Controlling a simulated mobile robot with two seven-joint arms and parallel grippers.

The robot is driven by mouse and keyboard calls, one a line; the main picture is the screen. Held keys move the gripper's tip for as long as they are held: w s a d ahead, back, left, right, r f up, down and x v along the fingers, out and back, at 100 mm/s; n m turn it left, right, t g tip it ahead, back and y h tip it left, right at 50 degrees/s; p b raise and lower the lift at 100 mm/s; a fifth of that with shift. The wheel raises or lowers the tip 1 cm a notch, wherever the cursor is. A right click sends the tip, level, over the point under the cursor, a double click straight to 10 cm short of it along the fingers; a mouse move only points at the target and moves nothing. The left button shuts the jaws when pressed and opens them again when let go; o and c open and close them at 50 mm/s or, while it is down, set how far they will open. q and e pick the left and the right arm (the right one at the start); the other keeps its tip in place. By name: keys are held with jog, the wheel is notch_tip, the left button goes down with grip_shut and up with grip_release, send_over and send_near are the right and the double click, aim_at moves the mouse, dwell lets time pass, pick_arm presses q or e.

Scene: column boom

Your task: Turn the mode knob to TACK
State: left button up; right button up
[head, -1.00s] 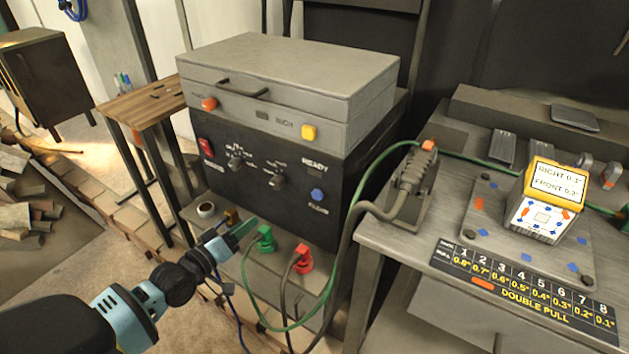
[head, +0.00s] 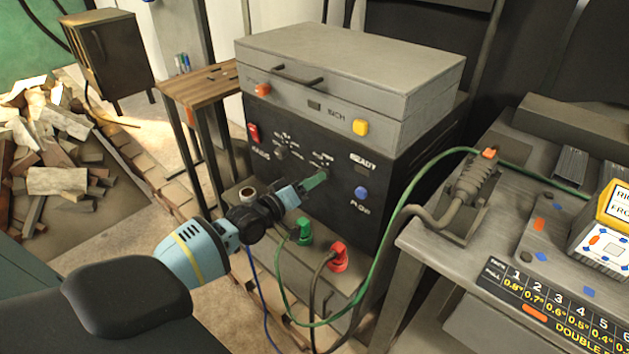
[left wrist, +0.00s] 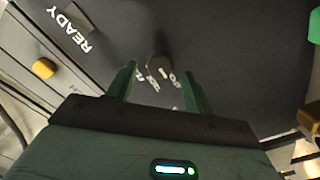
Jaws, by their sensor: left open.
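The dark welder panel (head: 300,190) carries two knobs with white lettering too small to read, so I cannot tell which is the mode knob. The left-hand knob (head: 280,153) is clear of my gripper. My left gripper (head: 316,181) has its green fingers at the right-hand knob, which they partly hide. In the left wrist view this grey knob (left wrist: 158,63) shows ahead, between the lines of the two open fingers (left wrist: 159,76). Several white labels (left wrist: 160,80) sit around it. I see no grip on it. My right gripper is not in view.
A red switch (head: 253,132), a READY mark (head: 362,159) and a blue button (head: 361,193) are on the panel. Green (head: 304,232) and red (head: 338,257) plugs with cables stand below the gripper. A grey bench (head: 430,245) is at the right.

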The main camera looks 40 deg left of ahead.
pick_arm(q)
jog(key=shift+w+d, duration=0.1)
jog(key=shift+w, duration=0.8)
jog(key=shift+c, duration=0.3)
jog(key=c, duration=0.9)
